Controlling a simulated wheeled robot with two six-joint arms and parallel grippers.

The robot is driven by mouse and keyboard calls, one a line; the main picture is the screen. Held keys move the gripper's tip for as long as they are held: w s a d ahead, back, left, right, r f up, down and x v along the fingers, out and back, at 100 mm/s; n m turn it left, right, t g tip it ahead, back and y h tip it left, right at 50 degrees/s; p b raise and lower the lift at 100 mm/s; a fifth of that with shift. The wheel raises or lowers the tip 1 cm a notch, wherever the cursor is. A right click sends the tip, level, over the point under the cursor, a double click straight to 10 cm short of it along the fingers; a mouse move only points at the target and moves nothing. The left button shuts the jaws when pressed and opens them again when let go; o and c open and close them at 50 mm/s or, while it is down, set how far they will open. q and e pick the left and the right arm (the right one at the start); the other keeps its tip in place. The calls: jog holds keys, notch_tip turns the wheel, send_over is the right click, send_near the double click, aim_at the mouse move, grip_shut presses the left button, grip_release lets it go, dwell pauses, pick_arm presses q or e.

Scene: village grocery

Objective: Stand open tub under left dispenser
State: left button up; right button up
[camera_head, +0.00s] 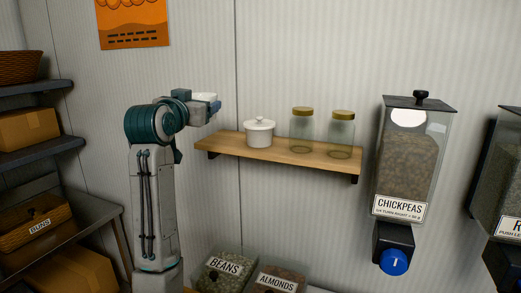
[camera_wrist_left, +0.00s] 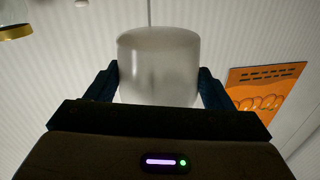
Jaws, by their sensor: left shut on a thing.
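My left gripper (camera_head: 212,104) is raised at the end of its arm, left of the wall shelf and about level with the jars in the picture. It is shut on a plain whitish tub, which shows as a cylinder (camera_wrist_left: 158,62) between the two dark fingers in the left wrist view. Its opening cannot be made out. In the head view the tub is small and partly hidden by the gripper. The left dispenser (camera_head: 405,165), labelled CHICKPEAS, hangs on the wall at right, with a blue knob (camera_head: 393,262) on its dark outlet. My right gripper is not in view.
The wooden shelf (camera_head: 215,148) holds a white lidded pot (camera_head: 259,135) and two gold-lidded jars (camera_head: 302,128) (camera_head: 341,135), between gripper and dispenser. BEANS (camera_head: 224,271) and ALMONDS (camera_head: 278,279) bins stand below. Another dispenser (camera_head: 508,180) is cut off at right. Racks (camera_head: 40,150) stand left.

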pick_arm(q)
jog(key=shift+s+a+f, duration=0.15)
jog(key=shift+s+f, duration=0.6)
jog(key=shift+f, duration=0.1)
jog(key=s+f+b, duration=0.1)
jog(key=s+f, duration=0.2)
jog(key=f, duration=1.1)
jog(key=s+f+b, duration=0.1)
jog(key=s+f, duration=0.1)
jog(key=f, duration=1.1)
jog(key=s+a+f+n+y, duration=0.1)
jog(key=s+a+f, duration=0.1)
jog(key=s+f, duration=0.7)
jog(key=s+a+f+n+y+b, duration=0.1)
jog(key=s+a+f+y, duration=0.1)
jog(key=s+f, duration=0.7)
jog(key=shift+s+a+f+b, duration=0.3)
jog(key=shift+s+a+f, duration=0.15)
jog(key=shift+s, duration=1.95)
